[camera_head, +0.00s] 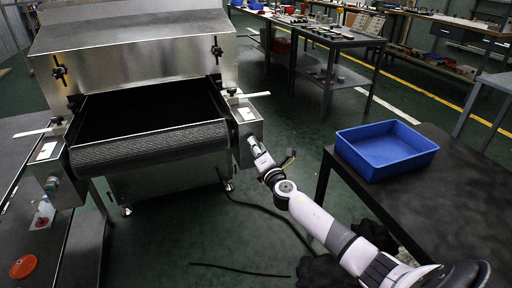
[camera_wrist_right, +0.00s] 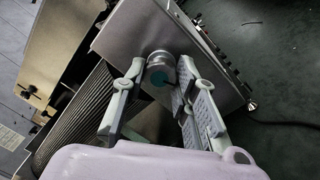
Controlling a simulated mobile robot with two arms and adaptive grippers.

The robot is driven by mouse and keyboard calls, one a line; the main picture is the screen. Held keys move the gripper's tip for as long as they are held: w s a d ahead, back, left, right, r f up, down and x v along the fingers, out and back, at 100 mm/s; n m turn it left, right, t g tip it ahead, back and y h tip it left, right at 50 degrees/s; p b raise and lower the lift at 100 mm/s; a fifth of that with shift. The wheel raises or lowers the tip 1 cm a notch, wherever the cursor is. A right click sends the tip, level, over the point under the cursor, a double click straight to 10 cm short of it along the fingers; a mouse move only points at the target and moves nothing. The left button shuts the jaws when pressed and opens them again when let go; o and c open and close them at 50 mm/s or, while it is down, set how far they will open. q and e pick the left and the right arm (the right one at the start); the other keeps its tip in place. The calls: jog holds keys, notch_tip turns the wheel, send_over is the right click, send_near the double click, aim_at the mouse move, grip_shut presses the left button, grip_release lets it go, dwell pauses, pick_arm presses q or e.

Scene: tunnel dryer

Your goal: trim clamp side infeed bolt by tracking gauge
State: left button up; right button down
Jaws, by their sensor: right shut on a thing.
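The tunnel dryer's belt (camera_head: 150,147) comes out of the dark opening between two metal side housings. My right gripper (camera_head: 254,146) is at the front face of the right-hand housing (camera_head: 247,126). In the right wrist view, my right gripper (camera_wrist_right: 161,76) has one finger on each side of a round metal bolt head (camera_wrist_right: 159,64) with a teal end, and is shut on it. A small white plate, perhaps a gauge (camera_head: 246,114), lies on top of this housing; its markings are too small to read. The left housing carries a similar bolt (camera_head: 52,184) and white plate (camera_head: 46,151). My left gripper is not in view.
A blue bin (camera_head: 386,150) stands on the dark table (camera_head: 452,183) at the right, beside my right arm. A dark cable (camera_head: 262,208) lies on the green floor. A red-orange disc (camera_head: 25,266) is on the surface at the lower left.

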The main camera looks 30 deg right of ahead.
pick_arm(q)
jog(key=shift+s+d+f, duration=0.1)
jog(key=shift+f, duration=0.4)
pick_arm(e)
jog(key=shift+f+n, duration=0.1)
jog(key=shift+n, duration=0.5)
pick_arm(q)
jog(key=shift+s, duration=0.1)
pick_arm(e)
jog(key=shift+a, duration=0.1)
jog(key=c, duration=1.2)
grip_release()
jog(key=shift+c, duration=0.2)
jog(key=shift+s, duration=0.1)
jog(key=v, duration=1.1)
jog(key=shift+s, duration=0.4)
jog(key=shift+a, duration=0.1)
